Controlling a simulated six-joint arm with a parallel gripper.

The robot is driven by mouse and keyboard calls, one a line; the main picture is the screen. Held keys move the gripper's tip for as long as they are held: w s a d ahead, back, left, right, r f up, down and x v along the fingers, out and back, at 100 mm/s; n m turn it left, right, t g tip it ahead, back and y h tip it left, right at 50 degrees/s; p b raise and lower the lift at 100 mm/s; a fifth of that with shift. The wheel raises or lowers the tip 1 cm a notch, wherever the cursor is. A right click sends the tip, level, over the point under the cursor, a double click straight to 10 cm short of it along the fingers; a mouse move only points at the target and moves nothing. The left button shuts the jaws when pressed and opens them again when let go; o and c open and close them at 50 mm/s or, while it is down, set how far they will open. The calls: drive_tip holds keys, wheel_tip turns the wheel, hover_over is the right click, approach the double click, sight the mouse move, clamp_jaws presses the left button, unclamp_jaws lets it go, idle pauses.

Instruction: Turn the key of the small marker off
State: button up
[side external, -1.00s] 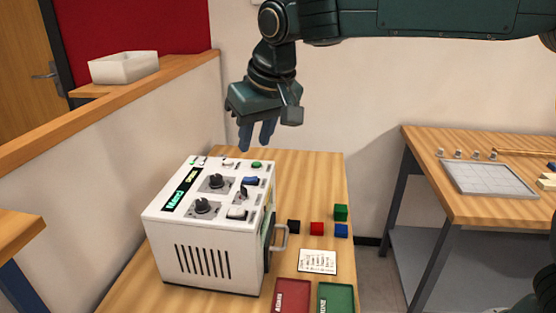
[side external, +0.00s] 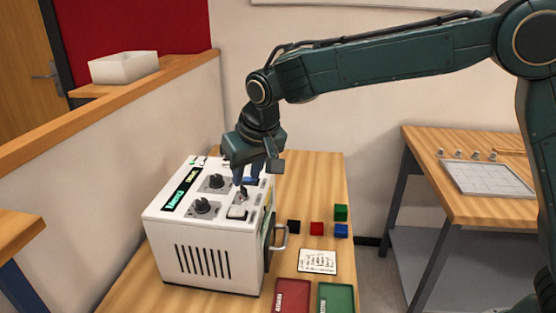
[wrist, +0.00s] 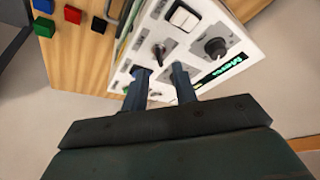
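The small marker is a white box (side external: 190,240) on the wooden table, with a sloping top panel of knobs and switches. A key-like switch (side external: 243,192) stands up on the panel's right part; in the wrist view it shows as a small dark lever (wrist: 158,52) on a light plate. My gripper (side external: 246,178) is low over the panel's back right, just behind the key. In the wrist view its two blue fingers (wrist: 160,70) are apart, with nothing between their tips. The key lies a little beyond the tips. I cannot tell any contact.
Two dark knobs (side external: 204,206) and a white rocker (side external: 237,212) are close to the key. A green-lit display (side external: 182,188) is on the panel's left. Small cubes (side external: 316,228), a card (side external: 317,261) and red and green trays (side external: 335,298) lie right of the box.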

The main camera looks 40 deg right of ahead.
sight(243, 187)
drive_tip(key=shift+x, duration=1.95)
clamp_jaws()
